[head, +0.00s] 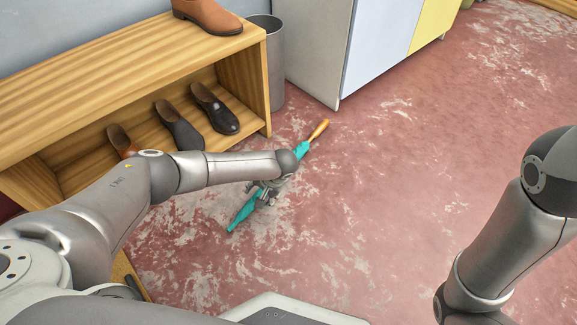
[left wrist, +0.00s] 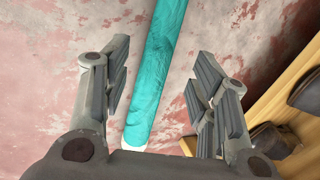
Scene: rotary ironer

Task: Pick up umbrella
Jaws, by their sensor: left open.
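A closed teal umbrella (head: 243,214) with an orange-brown handle lies on the floor in the head view, running from lower left to upper right. My left gripper (head: 265,192) is over its middle, and my arm hides part of it. In the left wrist view the teal umbrella (left wrist: 158,70) runs between the two open fingers of my left gripper (left wrist: 158,95). Gaps show on both sides of it, wider on the right. I cannot tell how far the gripper is above it. My right gripper is not in view; only my right arm shows.
A wooden shoe rack (head: 110,80) with several shoes stands at the left. A grey bin (head: 277,60) and a white cabinet (head: 320,45) stand behind the umbrella. The reddish worn floor (head: 420,180) is clear to the right.

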